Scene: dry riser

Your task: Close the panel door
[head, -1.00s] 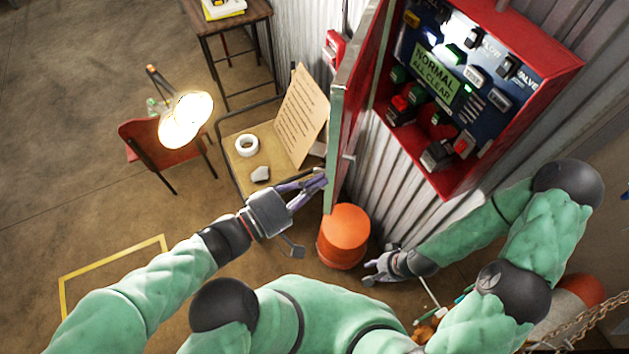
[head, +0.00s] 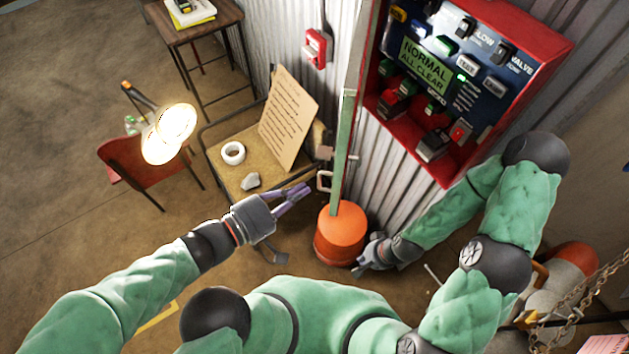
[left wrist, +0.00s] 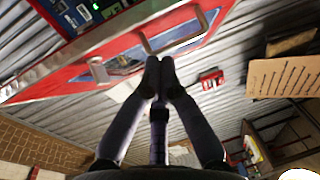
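The red panel door (head: 342,150) hangs open from the red panel box (head: 445,172) and shows nearly edge-on in the head view. Its metal pull handle (head: 325,181) sits low on its left side. The handle (left wrist: 178,36) and door (left wrist: 75,70) also fill the upper part of the left wrist view. My left gripper (head: 306,189) is just left of the handle. In the left wrist view its fingertips (left wrist: 158,66) meet with nothing seen between them, just below the handle; contact is unclear. My right gripper (head: 366,262) is low beside the orange bucket, its fingers hard to read.
An orange bucket (head: 340,238) stands below the door. A small table (head: 222,172) with a tape roll and a propped sign is behind my left gripper. A red call box (head: 316,48) is on the corrugated wall. A lamp and chair stand left. A chain hangs right.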

